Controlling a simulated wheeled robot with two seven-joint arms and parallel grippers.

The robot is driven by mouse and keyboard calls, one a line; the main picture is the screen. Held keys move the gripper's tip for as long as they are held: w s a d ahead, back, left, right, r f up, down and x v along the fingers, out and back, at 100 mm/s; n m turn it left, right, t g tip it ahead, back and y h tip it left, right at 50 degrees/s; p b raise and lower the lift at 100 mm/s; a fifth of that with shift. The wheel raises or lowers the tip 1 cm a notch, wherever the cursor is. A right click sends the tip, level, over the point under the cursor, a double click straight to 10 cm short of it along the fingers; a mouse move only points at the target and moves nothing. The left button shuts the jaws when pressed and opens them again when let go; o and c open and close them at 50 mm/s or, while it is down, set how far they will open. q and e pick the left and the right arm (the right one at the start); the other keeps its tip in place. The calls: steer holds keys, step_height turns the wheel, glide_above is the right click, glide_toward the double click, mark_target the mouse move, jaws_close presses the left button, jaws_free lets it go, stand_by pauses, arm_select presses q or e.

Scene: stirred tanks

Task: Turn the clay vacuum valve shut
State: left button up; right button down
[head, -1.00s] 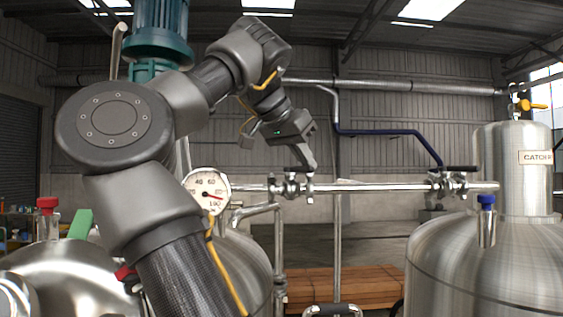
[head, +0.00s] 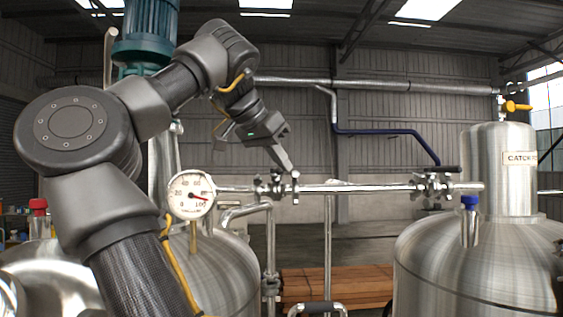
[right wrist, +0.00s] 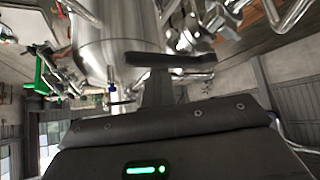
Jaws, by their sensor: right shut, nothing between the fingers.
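A steel valve (head: 275,187) sits on the horizontal pipe just right of the round gauge; no label shows on it, so I take it as the clay vacuum valve. Its black lever no longer shows side-on along the pipe in the head view. My right gripper (head: 288,165) is shut, its tip pointing down at the valve's right end, touching or very close. In the right wrist view, a dark bar (right wrist: 175,62), seemingly the lever, crosses at the tip of my shut fingers (right wrist: 157,88). My left gripper is out of view.
A similar valve (head: 437,185) with a black lever lying along the pipe stands to the right. The gauge (head: 191,195) is close to the left. The catcher tank (head: 500,170) is at right, a blue-capped port (head: 469,204) before it. Wooden boards (head: 345,284) lie behind.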

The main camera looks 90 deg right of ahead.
steer(key=shift+w+d+r+p, duration=0.1)
steer(key=shift+d+p, duration=0.1)
steer(key=shift+p, duration=0.1)
steer(key=shift+w+d, duration=0.1)
steer(key=shift+d, duration=0.3)
